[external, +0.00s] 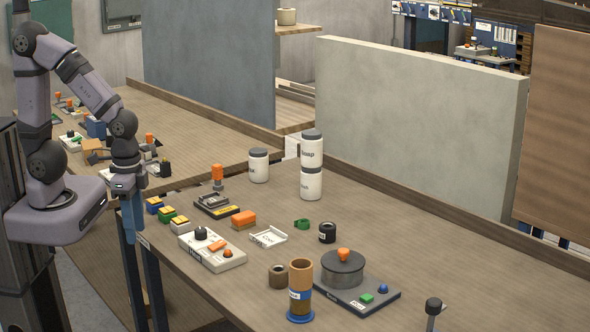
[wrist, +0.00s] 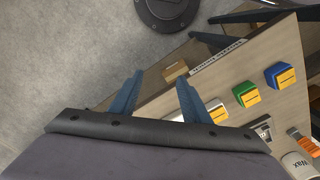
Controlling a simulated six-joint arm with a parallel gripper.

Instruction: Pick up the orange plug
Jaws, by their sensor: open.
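An upright orange plug-like piece (external: 217,172) with a grey lower end stands near the back left of the near table. A second orange piece, a low block (external: 243,219), lies nearer the front; I cannot tell for sure which is the plug. An orange ribbed part (wrist: 303,142) shows at the right edge of the wrist view. My gripper (external: 133,218) hangs at the table's left edge, left of and apart from the orange pieces. Its two blue fingers (wrist: 158,94) are spread, with nothing held between them.
Yellow-topped blue (external: 154,205), green (external: 167,214) and white (external: 181,223) blocks sit nearest my gripper. A white switch box (external: 212,250), white jars (external: 311,165), a brown cylinder (external: 300,277) and a grey pot-like part (external: 342,268) stand farther right. The back right tabletop is mostly clear.

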